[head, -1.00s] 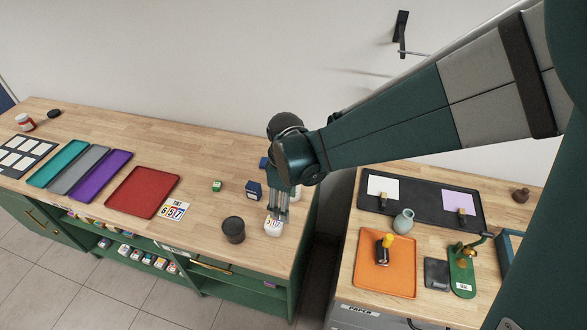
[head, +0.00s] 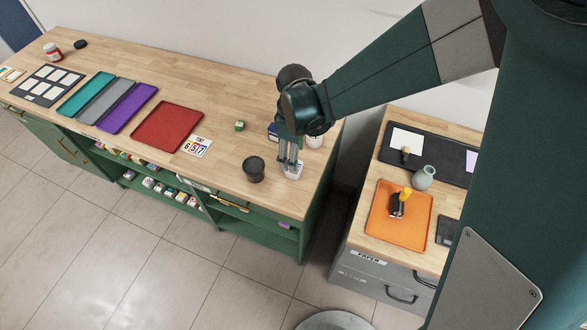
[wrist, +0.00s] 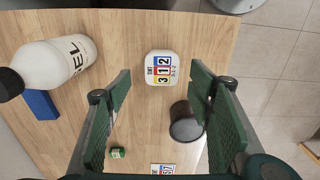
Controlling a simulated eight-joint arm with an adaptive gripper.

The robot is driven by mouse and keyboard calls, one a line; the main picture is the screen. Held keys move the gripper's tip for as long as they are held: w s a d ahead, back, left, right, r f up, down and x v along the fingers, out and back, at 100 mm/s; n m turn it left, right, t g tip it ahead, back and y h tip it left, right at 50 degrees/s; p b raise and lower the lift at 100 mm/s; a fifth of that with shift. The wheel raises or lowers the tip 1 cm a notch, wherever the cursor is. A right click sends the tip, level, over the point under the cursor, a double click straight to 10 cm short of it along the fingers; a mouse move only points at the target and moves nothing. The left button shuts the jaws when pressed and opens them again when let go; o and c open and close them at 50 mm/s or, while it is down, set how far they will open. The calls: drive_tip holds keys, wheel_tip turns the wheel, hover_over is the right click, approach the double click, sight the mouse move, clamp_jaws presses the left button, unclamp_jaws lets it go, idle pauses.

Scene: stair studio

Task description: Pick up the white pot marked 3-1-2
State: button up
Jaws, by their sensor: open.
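The white pot marked 3-1-2 (wrist: 162,54) stands upright on the wooden bench top, its lid label showing coloured 3, 1 and 2 blocks in the wrist view. In the head view the pot (head: 294,174) is near the bench's right front edge, partly hidden by my fingers. My gripper (head: 289,163) points down right over it. In the wrist view my gripper (wrist: 160,74) is open, its green-padded fingers left and right of the pot with space on both sides. Nothing is held.
A dark cup (head: 253,171) stands close left of the pot. A large white bottle (wrist: 62,60) and a blue box (wrist: 39,104) are close by. A small green block (head: 239,126) and a 6-5-7 tint card (head: 197,146) lie farther left. The bench edge is close.

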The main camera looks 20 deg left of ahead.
drive_tip(key=shift+f, duration=0.75)
drive_tip(key=shift+f, duration=0.1)
drive_tip(key=shift+s+f, duration=0.15)
drive_tip(key=shift+f, duration=2.35)
drive_tip(key=c, duration=1)
